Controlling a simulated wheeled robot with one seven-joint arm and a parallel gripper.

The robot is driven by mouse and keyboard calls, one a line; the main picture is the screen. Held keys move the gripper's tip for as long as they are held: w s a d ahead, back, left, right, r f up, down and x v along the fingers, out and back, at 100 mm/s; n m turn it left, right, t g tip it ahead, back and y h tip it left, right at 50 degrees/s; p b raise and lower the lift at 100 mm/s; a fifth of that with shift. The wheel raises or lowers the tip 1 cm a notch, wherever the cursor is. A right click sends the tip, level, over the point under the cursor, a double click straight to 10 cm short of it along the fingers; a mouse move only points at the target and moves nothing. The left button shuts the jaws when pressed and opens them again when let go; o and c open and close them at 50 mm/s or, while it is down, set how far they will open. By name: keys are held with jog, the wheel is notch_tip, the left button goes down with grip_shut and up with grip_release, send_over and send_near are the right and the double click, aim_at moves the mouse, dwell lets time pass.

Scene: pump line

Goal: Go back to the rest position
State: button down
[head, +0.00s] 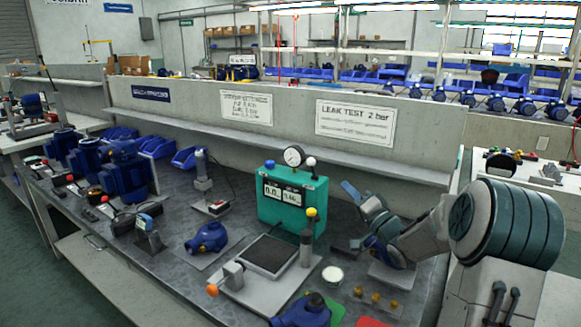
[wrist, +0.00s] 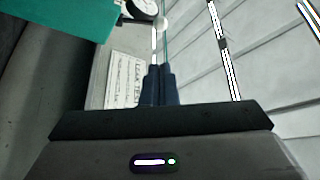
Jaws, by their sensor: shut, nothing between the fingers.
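My gripper (head: 350,188) is raised at the right of the bench, beside the teal test box (head: 290,198). Its blue fingers point up and to the left. In the wrist view my gripper (wrist: 159,70) shows its two dark blue fingers side by side, closed and empty. The wrist view looks up past the box's teal corner (wrist: 60,15) and the gauge (wrist: 142,8) toward the ceiling. The gripper appears apart from the box.
The grey bench (head: 215,270) holds a blue pump body (head: 208,238), a test plate (head: 268,255), a white round cup (head: 332,275) and brass fittings (head: 376,298). Larger blue pumps (head: 122,170) stand at left. A low wall with a leak test sign (head: 355,123) runs behind.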

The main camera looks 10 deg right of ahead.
jog(key=s+a+r+n+g+h+p, duration=0.2)
jog(key=s+a+g+h+p, duration=0.1)
jog(key=s, duration=0.9)
jog(key=s+a+r+n+g+h+p, duration=0.2)
jog(key=s+a+g+p, duration=0.3)
jog(key=s, duration=0.7)
jog(key=s+a+r+n+g+h+p, duration=0.1)
jog(key=s+a+n+g+h+p, duration=0.1)
jog(key=s+g+p, duration=0.5)
jog(key=s+a+g+h, duration=0.1)
jog(key=s, duration=0.4)
jog(key=shift+s+a+r+g+h, duration=0.15)
jog(key=shift+a+r+g+h, duration=0.25)
